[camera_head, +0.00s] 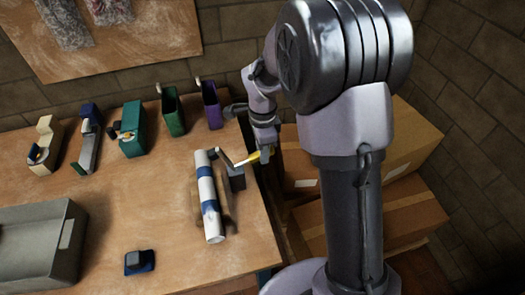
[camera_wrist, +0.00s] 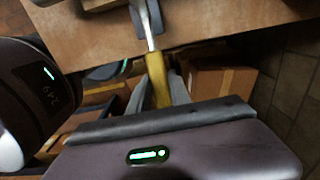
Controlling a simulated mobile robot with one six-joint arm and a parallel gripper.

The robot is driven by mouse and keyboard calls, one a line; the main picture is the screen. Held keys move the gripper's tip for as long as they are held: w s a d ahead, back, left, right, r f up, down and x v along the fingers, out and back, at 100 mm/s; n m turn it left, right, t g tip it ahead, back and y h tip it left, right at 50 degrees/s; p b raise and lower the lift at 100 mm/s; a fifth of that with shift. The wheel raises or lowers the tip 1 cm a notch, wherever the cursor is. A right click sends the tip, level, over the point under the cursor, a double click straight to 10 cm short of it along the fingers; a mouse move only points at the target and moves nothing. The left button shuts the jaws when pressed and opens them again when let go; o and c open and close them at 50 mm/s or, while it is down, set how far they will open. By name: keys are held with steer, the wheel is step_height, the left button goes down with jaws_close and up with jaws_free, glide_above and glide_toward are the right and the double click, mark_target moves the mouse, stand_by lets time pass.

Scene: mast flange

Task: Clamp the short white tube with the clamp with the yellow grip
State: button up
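The white tube (camera_head: 206,187) with blue bands lies on the workbench near its right edge in the head view. A dark grey clamp (camera_head: 234,177) stands right beside it, with a lever ending in a yellow grip (camera_head: 253,158) pointing right over the bench edge. My gripper (camera_head: 266,152) is at this yellow grip. In the wrist view the yellow grip (camera_wrist: 158,82) lies between the fingers of my gripper (camera_wrist: 160,92), which appear closed on it. A pale metal rod runs from the grip to the clamp. Whether the clamp presses on the tube cannot be told.
Several coloured holders, including a green one (camera_head: 172,112) and a purple one (camera_head: 211,106), stand along the bench's back. A grey bin (camera_head: 66,243) is at front left, a small dark blue block (camera_head: 139,262) at the front. Cardboard boxes (camera_head: 390,215) stand right of the bench.

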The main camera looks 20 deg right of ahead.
jaws_close()
stand_by(1.1)
